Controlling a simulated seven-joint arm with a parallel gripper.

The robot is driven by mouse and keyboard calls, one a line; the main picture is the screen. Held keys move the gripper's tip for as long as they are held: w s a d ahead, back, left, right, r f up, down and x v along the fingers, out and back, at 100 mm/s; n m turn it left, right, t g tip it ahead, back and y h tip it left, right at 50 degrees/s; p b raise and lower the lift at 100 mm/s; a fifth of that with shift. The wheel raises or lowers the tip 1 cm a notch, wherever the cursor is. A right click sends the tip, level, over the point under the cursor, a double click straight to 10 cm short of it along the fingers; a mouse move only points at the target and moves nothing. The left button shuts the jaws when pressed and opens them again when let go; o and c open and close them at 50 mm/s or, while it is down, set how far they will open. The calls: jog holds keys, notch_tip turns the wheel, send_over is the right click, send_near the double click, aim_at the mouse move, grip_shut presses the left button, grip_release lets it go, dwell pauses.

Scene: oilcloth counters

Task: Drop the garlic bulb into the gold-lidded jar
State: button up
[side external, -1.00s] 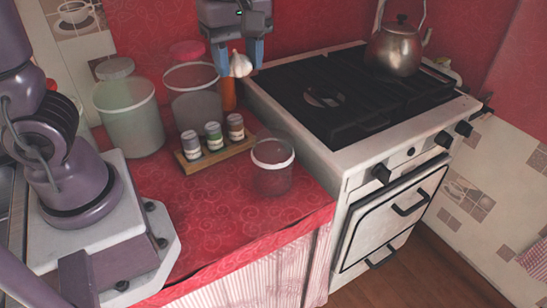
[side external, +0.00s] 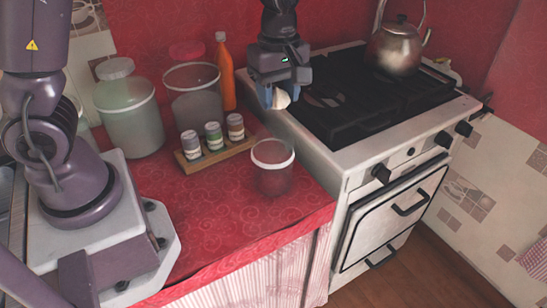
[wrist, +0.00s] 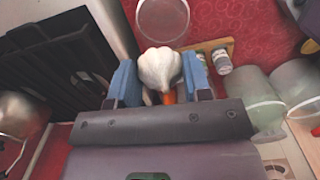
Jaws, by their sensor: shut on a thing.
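The white garlic bulb (side external: 281,99) is held between the blue fingers of my gripper (side external: 280,95), in the air near the stove's left edge. In the wrist view the bulb (wrist: 158,68) sits between both fingertips (wrist: 160,82). A small clear jar with a pale rim (side external: 273,168) stands open at the counter's right, below and in front of the gripper; its round mouth (wrist: 162,18) shows in the wrist view beyond the bulb. Two larger clear jars, one left (side external: 131,122) and one in the middle (side external: 195,103), stand further back. I cannot make out a gold lid.
A wooden rack (side external: 216,154) holds three small spice jars left of the small jar. An orange bottle (side external: 226,80) stands behind it. The stove (side external: 335,130) with a kettle (side external: 396,48) is at the right. The red counter's front (side external: 225,215) is clear.

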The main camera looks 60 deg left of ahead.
jog(key=shift+f, duration=1.55)
jog(key=o, duration=1)
jog(key=shift+c, duration=0.2)
jog(key=shift+r, duration=0.1)
notch_tip(320, 180, up, 13)
jog(key=shift+f, duration=0.1)
